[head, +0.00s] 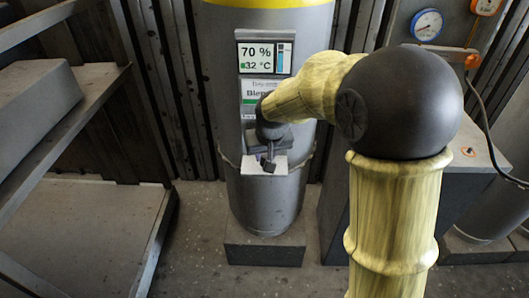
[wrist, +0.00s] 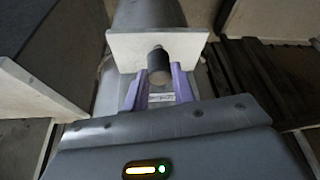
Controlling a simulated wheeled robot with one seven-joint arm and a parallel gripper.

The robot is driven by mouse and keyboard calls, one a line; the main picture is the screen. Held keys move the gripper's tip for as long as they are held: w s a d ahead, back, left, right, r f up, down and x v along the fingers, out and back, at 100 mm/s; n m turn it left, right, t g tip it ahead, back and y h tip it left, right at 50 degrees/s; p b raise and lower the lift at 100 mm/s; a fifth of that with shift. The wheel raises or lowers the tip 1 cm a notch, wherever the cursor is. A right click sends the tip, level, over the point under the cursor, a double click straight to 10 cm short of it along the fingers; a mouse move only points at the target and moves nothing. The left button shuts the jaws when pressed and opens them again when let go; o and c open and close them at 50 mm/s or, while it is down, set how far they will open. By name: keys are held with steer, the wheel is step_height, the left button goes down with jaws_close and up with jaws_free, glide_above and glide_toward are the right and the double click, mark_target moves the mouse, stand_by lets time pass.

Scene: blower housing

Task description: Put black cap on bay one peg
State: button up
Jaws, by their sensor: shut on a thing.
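In the wrist view a small dark cylinder, which looks like the black cap (wrist: 158,66), sits between the purple fingertips of my gripper (wrist: 158,80). The fingers are shut on it. Behind it stands a pale plate (wrist: 125,47), close to the cap; I cannot tell whether they touch. In the head view my gripper (head: 268,160) is at the pale ledge (head: 281,164) on the front of the grey cylindrical housing (head: 262,205). I cannot make out a peg or any bay number; the cap and gripper may hide the peg.
A display panel (head: 265,58) reading 70 % and 32 °C is on the housing above my gripper. Metal shelving (head: 80,225) stands at the left. A dark cabinet (head: 480,170) with gauges above it is at the right. Some floor (head: 205,245) is clear.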

steer(key=shift+a+f+b, duration=0.1)
steer(key=shift+f+b, duration=0.3)
steer(key=shift+f, duration=0.35)
steer(key=o, duration=1)
steer(key=shift+o, duration=0.2)
steer(key=p+v, duration=0.3)
steer(key=v, duration=1.4)
steer(key=shift+s+r+p, duration=0.2)
steer(key=shift+p, duration=0.15)
steer(key=shift+f, duration=0.15)
